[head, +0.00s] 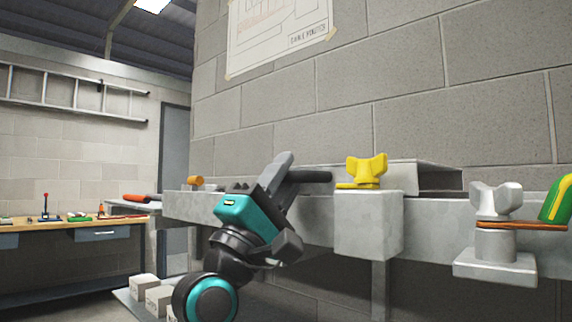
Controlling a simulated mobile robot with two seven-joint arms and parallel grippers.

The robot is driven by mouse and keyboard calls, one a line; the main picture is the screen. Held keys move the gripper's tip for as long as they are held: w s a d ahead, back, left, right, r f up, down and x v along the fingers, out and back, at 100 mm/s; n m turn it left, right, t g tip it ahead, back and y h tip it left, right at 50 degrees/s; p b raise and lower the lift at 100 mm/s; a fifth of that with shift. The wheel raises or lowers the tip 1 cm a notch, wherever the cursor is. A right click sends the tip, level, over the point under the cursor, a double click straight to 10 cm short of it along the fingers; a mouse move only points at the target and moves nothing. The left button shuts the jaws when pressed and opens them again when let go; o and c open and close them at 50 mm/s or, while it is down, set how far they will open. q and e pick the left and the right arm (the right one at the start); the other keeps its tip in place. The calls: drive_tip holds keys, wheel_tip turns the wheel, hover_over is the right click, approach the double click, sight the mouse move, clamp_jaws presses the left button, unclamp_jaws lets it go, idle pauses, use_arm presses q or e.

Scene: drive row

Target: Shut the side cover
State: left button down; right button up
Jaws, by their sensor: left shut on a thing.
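My left gripper (291,178), with a teal and dark grey body, reaches up and to the right in the middle of the head view. It is shut on a dark round bar (318,176), which sticks out to the right of it; the grasp itself is partly hidden by the gripper body. A light grey panel (408,174) lies behind the yellow knob, with a dark hollow at its right end. This may be the side cover, but I cannot tell for sure. My right gripper is not in view.
A yellow winged knob (367,170) sits on a grey block (368,226). A grey winged knob (496,200) stands on a pedestal at right, near a green and yellow handle (558,199). Pale boxes (158,299) lie low left. A workbench (92,226) stands far left.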

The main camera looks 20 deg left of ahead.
use_arm(q)
drive_tip(key=shift+f, duration=0.35)
drive_tip(key=c, duration=1.1)
unclamp_jaws()
drive_tip(key=shift+s+a+f, duration=0.1)
drive_tip(key=shift+s+f, duration=0.05)
drive_tip(key=v, duration=1.2)
drive_tip(key=shift+s, duration=0.25)
